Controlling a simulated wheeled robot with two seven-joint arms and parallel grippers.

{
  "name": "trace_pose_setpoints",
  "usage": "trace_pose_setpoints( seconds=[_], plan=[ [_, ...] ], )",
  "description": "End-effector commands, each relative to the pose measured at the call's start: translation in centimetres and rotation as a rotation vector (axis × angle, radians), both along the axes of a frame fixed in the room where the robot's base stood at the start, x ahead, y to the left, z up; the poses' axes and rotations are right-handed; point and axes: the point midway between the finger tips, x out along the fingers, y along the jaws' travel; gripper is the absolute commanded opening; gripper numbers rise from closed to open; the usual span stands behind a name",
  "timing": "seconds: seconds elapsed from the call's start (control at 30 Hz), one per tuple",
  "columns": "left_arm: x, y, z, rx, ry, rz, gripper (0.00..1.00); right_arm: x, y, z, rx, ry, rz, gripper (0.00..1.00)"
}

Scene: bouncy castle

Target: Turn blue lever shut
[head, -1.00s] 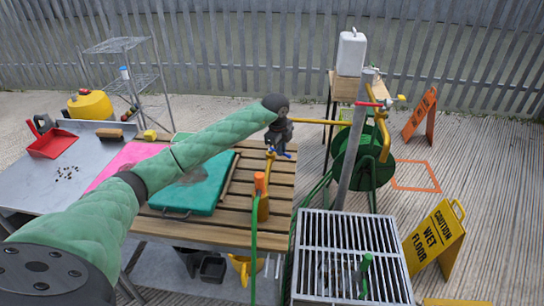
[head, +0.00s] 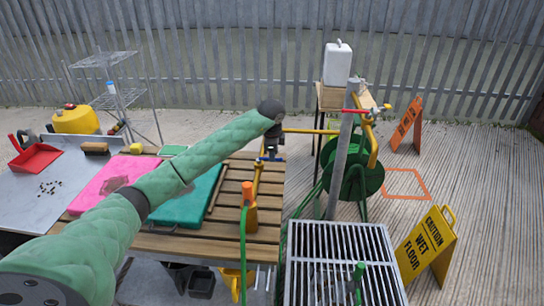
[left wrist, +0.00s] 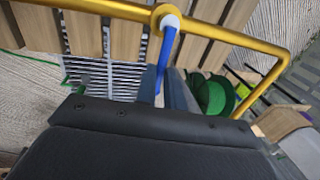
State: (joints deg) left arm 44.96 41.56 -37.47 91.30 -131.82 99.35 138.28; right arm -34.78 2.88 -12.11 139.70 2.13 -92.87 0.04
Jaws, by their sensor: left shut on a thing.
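The blue lever (left wrist: 167,52) hangs from a round joint on a yellow pipe (left wrist: 225,33) in the left wrist view. Its lower end runs down between the dark fingers of my left gripper (left wrist: 162,95), which is shut on it. In the head view my left gripper (head: 271,150) is at the yellow pipework above the right end of the slatted table. Only a small bit of blue (head: 271,158) shows there, and the gripper hides most of the lever. My right gripper is in neither view.
The slatted wooden table (head: 237,225) carries pink and teal boards and an orange-topped nozzle (head: 248,195). A metal grate (head: 340,255), grey post (head: 341,165) and green hose reel (head: 360,180) stand to the right.

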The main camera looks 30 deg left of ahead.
Motion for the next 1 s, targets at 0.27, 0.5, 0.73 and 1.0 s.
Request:
trace_pose_setpoints(
  seconds=[0.27,0.5,0.73,1.0],
  plan=[
    [0.1,0.1,0.2,0.001,-0.003,0.012,0.0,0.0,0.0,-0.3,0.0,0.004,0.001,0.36],
    [0.1,0.1,0.2,0.001,-0.003,0.011,0.24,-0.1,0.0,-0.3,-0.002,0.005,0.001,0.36],
    [0.1,0.0,0.1,0.0,-0.001,0.01,0.33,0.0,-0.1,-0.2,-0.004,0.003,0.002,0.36],
    [-0.1,0.0,1.3,0.001,-0.004,0.01,0.33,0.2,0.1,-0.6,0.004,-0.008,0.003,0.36]
  ],
)
